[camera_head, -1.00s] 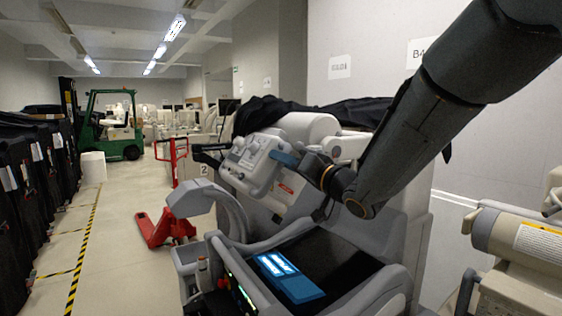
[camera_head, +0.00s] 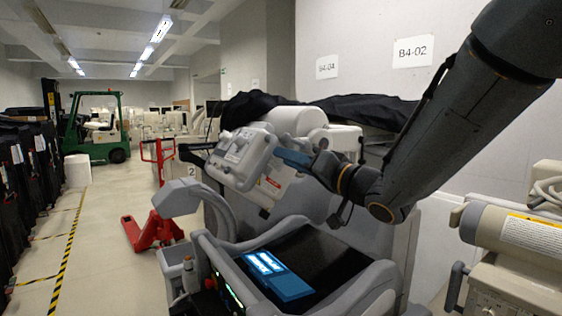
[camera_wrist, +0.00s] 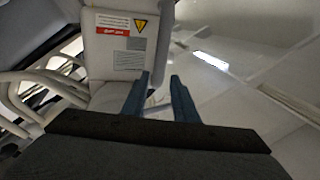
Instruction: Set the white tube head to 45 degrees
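The white tube head (camera_head: 243,158), a pale housing with a control panel and side handles, sits tilted on the grey mobile unit (camera_head: 225,215) in the head view. My gripper (camera_head: 283,156) is at its right side, with blue fingers pointing left towards it. In the wrist view, my gripper (camera_wrist: 158,78) has its two blue fingers apart. A pale upright bar lies ahead, between the fingertips in the picture; I cannot tell whether they touch it. A pale housing (camera_wrist: 120,45) with a warning label stands just beyond the fingers. The head's exact angle cannot be read.
A beige machine (camera_head: 515,230) stands close at right. A red pallet jack (camera_head: 150,228) and green forklift (camera_head: 97,127) stand at left; the floor between is free.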

